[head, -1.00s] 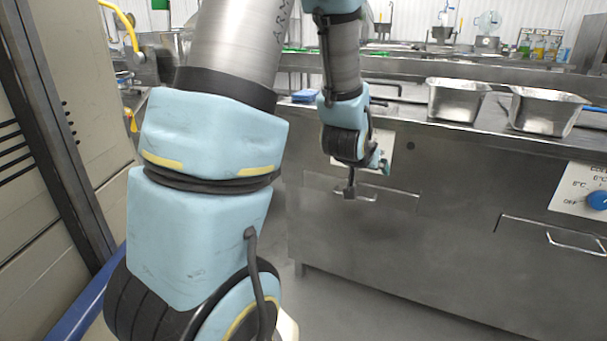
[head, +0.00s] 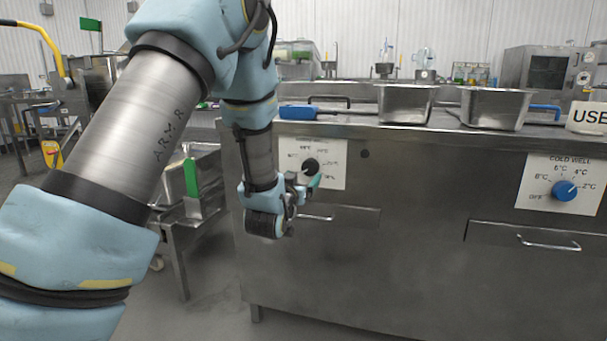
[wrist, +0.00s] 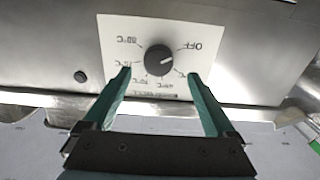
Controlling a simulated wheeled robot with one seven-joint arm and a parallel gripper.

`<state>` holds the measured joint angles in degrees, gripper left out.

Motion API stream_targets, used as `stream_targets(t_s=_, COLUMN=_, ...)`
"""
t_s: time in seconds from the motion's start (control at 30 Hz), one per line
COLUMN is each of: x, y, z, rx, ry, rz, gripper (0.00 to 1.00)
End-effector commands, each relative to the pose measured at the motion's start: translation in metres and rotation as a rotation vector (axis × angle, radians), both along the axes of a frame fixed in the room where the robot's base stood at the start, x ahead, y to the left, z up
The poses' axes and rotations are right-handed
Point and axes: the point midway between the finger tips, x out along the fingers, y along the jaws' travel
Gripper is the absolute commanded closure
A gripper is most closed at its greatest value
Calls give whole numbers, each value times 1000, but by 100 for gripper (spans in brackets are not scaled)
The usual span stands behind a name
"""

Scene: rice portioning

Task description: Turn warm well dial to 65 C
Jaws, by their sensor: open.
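The warm well dial is a black round knob (wrist: 159,60) on a white panel (wrist: 118,32) that appears upside down in the wrist view. Its pale mark points right in that view, toward the OFF side. OFF and 80 °C can be read; the marks between are partly hidden or too small. In the head view the black knob (head: 310,165) is on the counter front. My gripper (wrist: 158,76) is open, its two teal fingers on either side of the knob and slightly below it in the wrist view. I cannot tell whether they touch it.
A blue cold well dial (head: 564,190) is on another panel to the right. Drawer handles (head: 548,244) project from the steel counter front. Two metal pans (head: 405,104) (head: 495,108) and a blue-handled item (head: 298,112) are on top. Open floor lies before the counter.

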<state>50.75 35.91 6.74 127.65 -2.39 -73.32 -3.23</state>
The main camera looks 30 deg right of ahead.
Motion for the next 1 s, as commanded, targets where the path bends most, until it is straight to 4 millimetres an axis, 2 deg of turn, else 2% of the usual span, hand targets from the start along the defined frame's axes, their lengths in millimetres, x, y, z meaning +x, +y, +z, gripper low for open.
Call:
stream_targets(t_s=0.1, x=16, y=-15, z=0, rx=-1, ry=-1, rz=0, gripper=9)
stream_targets(t_s=0.3, x=33, y=-31, z=0, rx=-1, ry=1, rz=0, gripper=9)
stream_targets(t_s=0.7, x=38, y=-35, z=-1, rx=1, ry=2, rz=0, gripper=10)
stream_targets(t_s=1.0, x=38, y=-35, z=0, rx=0, ry=1, rz=0, gripper=44)
